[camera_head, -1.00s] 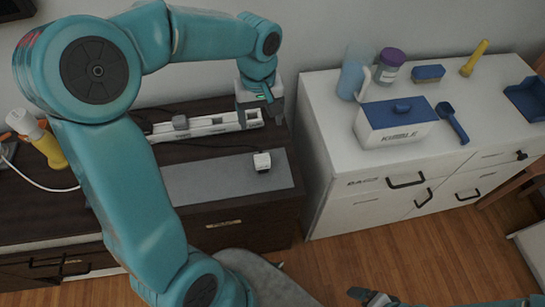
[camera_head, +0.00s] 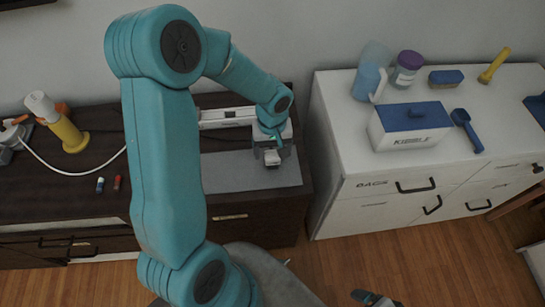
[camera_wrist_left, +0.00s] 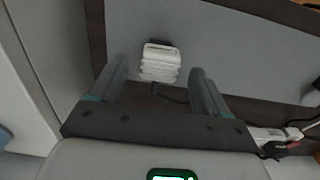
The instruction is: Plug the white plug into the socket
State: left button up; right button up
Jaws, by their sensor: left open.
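The white plug (camera_head: 271,158) stands on the grey mat (camera_head: 225,172) on the dark cabinet. It also shows in the left wrist view (camera_wrist_left: 160,62), with its dark cord running toward the lower right. My left gripper (camera_head: 272,150) is open above the mat. In the wrist view its two fingers (camera_wrist_left: 160,76) lie to either side of the plug, with gaps on both sides. The white socket strip (camera_head: 226,117) lies behind the mat, partly hidden by my left arm. Part of it shows at the wrist view's lower right (camera_wrist_left: 268,134). My right gripper (camera_head: 374,298) shows only partly at the bottom edge.
A white cabinet (camera_head: 345,150) to the right holds a kibble box (camera_head: 409,130), a blue scoop (camera_head: 467,130), a pitcher (camera_head: 369,82) and a jar (camera_head: 406,70). A yellow bottle (camera_head: 68,134) and two small batteries (camera_head: 100,184) are on the left of the dark cabinet.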

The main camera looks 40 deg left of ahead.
pick_arm(q)
jog(key=shift+f, duration=0.85)
jog(key=c, duration=1.1)
jog(key=shift+c, duration=0.2)
jog(key=shift+r, duration=0.1)
